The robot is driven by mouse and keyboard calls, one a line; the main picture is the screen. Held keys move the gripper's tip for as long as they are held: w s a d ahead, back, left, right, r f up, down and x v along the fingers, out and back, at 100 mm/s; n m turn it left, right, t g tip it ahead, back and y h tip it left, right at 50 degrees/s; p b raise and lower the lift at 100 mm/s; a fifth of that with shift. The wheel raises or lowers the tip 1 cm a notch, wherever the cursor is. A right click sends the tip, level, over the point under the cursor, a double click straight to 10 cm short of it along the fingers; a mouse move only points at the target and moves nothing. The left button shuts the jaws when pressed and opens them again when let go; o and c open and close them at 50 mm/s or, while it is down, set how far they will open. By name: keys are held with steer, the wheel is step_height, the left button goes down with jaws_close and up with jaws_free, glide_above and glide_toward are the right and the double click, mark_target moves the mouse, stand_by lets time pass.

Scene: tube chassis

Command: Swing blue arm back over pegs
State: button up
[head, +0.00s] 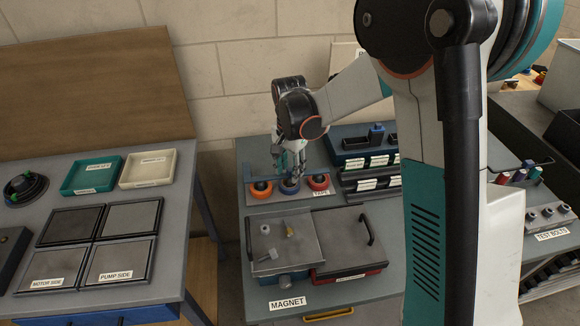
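Three tape rolls sit in a row on the tape board at the back of the right bench: an orange-centred roll (261,190), a blue-centred roll (290,186) and a red-centred roll (318,183). A thin blue piece (246,173) shows at the left end of the row; it may be part of the blue arm, but I cannot make out its full length. My gripper (289,167) points down just above and behind the middle roll. Its fingers are small and overlap the rolls, so I cannot tell whether they hold anything. The pegs are hidden by the rolls.
In front of the rolls lie a grey tray (283,243) with small parts and a dark-lidded red box (347,245). Black labelled bins (368,160) stand right of the rolls. My arm hides much of the bench's right side. A gap separates the left bench (180,225).

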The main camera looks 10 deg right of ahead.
mark_target(290, 170)
step_height(290, 170, up, 12)
stand_by(0.7)
stand_by(0.4)
steer(key=s+d+r+n+t, duration=0.2)
steer(key=s+d+r, duration=0.1)
steer(key=s, duration=0.3)
steer(key=s+d+r+n+t, duration=0.1)
steer(key=s+d+r+n, duration=0.1)
steer(key=s+d+r, duration=0.3)
steer(key=s+f+n+t, duration=0.2)
steer(key=s, duration=0.5)
steer(key=s+d+f+n+t+b, duration=0.1)
steer(key=s+f+n+t, duration=0.1)
steer(key=s, duration=0.5)
steer(key=shift+f+n, duration=0.15)
steer(key=shift+n, duration=0.45)
steer(key=shift+d, duration=0.2)
steer(key=shift+c, duration=0.6)
